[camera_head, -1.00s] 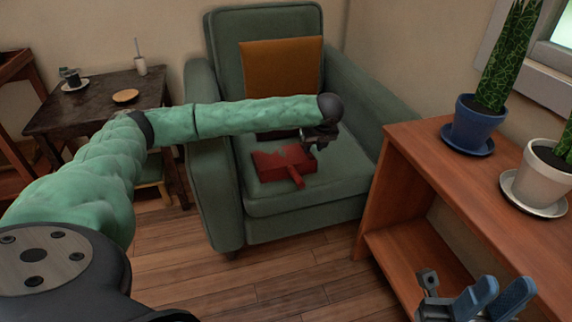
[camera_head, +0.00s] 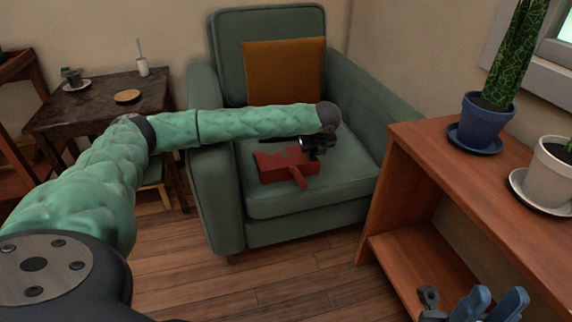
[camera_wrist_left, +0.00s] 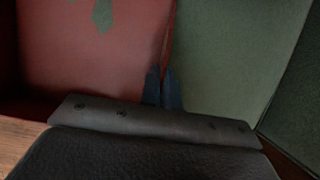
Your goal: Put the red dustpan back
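The red dustpan (camera_head: 282,168) lies on the seat of the green armchair (camera_head: 262,199), its handle pointing towards the seat's front. My left gripper (camera_head: 318,151) is at the dustpan's right edge. In the left wrist view, the dustpan (camera_wrist_left: 90,50) fills the left side, with green seat fabric to the right. My left gripper's blue fingers (camera_wrist_left: 163,88) are close together, one on each side of the dustpan's edge, and look shut on it. My right gripper (camera_head: 489,306) is at the bottom right, empty, its blue fingers apart and partly cut off by the frame.
An orange cushion (camera_head: 284,72) leans on the chair's back. A wooden shelf unit (camera_head: 440,180) with potted plants (camera_head: 482,122) stands at the right. A dark side table (camera_head: 88,107) with small items stands at the left. Wooden floor (camera_head: 270,278) is clear in front of the chair.

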